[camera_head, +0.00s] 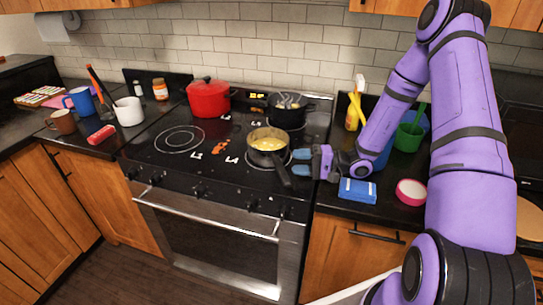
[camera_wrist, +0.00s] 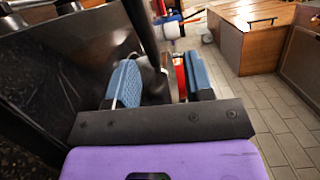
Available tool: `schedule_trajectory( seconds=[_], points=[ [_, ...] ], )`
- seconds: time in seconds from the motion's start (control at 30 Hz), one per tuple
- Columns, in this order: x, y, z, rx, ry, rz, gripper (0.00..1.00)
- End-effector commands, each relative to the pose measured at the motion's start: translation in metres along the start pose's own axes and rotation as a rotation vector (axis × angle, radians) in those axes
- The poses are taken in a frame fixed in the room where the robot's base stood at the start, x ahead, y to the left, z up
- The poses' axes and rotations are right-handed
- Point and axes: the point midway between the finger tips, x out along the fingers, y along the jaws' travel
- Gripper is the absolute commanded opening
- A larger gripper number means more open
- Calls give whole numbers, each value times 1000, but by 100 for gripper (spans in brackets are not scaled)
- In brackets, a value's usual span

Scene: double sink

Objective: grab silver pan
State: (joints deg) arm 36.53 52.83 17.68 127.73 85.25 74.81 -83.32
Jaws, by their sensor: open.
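The silver pan (camera_head: 254,153) sits on the right front part of the stovetop with yellowish food in it. Its dark handle points toward the front edge, slightly right. My gripper (camera_head: 299,162) is open just right of the pan, its two blue fingers pointing left toward the pan and the base of its handle. In the wrist view, the blue fingers (camera_wrist: 163,82) stand apart, with a greyish metallic surface between them that may be the pan's side. Whether the fingers touch the pan, I cannot tell.
A red pot (camera_head: 208,99) and a black pot (camera_head: 286,109) stand behind on the stove (camera_head: 170,150). A blue sponge (camera_head: 357,190), a pink-and-white round item (camera_head: 411,192) and a green cup (camera_head: 408,137) are on the right counter. Mugs stand on the left counter.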

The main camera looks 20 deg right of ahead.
Motion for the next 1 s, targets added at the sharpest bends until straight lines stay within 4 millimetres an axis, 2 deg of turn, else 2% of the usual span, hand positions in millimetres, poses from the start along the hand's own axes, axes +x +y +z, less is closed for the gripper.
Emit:
schedule_trajectory(
  seconds=[0.1,0.2,0.47,0.8,1.0],
  points=[
    [4,15,0,2,-3,0,48],
    [18,13,0,-1,-4,1,48],
    [30,13,0,0,-2,1,48],
    [72,13,0,1,-2,1,48],
    [76,13,0,0,-1,1,48]
  ],
)
